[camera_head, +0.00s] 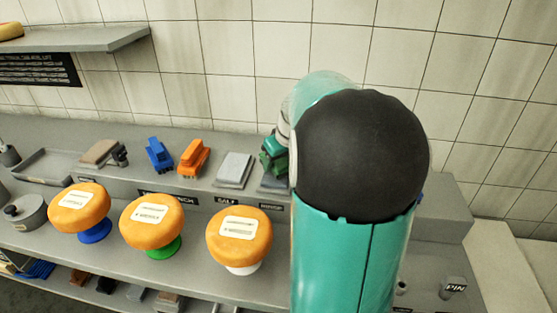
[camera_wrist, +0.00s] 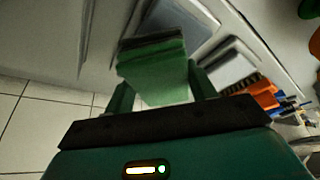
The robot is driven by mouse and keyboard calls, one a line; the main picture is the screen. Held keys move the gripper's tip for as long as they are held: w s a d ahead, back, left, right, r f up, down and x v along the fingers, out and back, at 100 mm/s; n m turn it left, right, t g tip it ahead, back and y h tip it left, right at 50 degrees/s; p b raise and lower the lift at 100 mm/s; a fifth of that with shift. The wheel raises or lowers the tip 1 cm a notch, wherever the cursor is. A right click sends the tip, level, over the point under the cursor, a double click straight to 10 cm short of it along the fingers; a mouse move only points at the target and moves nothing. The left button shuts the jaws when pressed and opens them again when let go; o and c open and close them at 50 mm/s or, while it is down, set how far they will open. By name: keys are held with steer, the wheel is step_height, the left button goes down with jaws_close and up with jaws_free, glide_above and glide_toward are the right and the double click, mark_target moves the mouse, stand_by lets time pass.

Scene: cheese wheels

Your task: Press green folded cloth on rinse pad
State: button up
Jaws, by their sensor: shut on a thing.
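The green folded cloth (camera_wrist: 153,72) is between the two fingers of my gripper (camera_wrist: 162,92) in the wrist view. My gripper (camera_head: 272,158) is shut on it, and in the head view the cloth is a small dark green patch beside my arm, mostly hidden. The rinse pad (camera_head: 273,185) is a grey pad behind the RINSE label, partly covered by my arm. In the wrist view the rinse pad (camera_wrist: 178,18) shows just beyond the cloth. The cloth appears above or near the pad; I cannot tell whether they touch.
A pale pad (camera_head: 234,170), an orange brush (camera_head: 194,158) and a blue brush (camera_head: 159,155) stand left of the rinse pad. Three cheese wheels (camera_head: 240,236) on coloured stands sit in front. A tiled wall is behind; a grey box (camera_head: 440,205) is at right.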

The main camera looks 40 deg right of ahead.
steer(key=shift+f, duration=0.7)
stand_by(1.2)
steer(key=shift+r, duration=3.65)
